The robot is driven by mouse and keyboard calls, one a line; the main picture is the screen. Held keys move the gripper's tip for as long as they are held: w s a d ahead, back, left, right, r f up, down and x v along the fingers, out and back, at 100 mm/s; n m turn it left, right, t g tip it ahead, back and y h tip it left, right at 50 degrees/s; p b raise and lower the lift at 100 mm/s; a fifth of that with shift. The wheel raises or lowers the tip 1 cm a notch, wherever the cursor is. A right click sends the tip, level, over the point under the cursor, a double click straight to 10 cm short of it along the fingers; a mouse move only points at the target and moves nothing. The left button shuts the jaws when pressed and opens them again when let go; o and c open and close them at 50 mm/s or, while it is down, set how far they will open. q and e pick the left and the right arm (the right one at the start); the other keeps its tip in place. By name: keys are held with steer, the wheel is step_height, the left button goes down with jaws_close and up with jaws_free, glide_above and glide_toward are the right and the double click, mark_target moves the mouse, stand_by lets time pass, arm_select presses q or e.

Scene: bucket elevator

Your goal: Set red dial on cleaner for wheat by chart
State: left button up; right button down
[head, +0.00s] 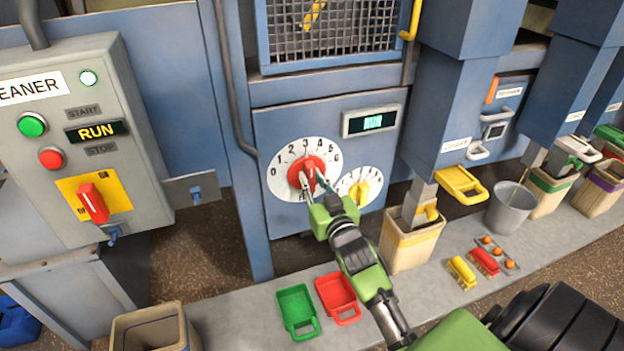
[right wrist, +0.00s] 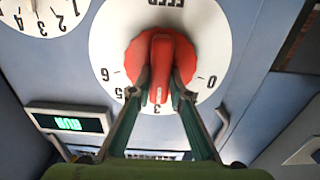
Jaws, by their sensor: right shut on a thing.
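The red dial (head: 305,166) sits on a white numbered scale (head: 281,181) on the blue cleaner panel (head: 272,125). In the right wrist view the red dial (right wrist: 160,58) appears upside down, with FEED on its scale, and its narrow end lies near the 3. My right gripper (head: 311,180) has a finger on each side of the knob and is shut on it; the fingers (right wrist: 157,92) also show in the right wrist view. No chart can be made out. My left gripper is not in view.
A smaller dial with a yellow knob (head: 359,192) is at lower right of the red one. A display (head: 372,121) is lit above. A control box (head: 75,130) reading RUN stands left. Green (head: 297,312) and red scoops (head: 338,297) lie on the ledge below.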

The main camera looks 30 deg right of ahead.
steer(key=shift+a+r+n+p, duration=0.1)
steer(key=shift+r+n+p, duration=0.15)
steer(key=shift+n+p, duration=0.9)
steer(key=shift+n, duration=0.35)
steer(key=shift+a+f+n, duration=0.1)
steer(key=shift+f+n, duration=0.15)
steer(key=shift+n, duration=0.75)
steer(key=c, duration=1.9)
jaws_free()
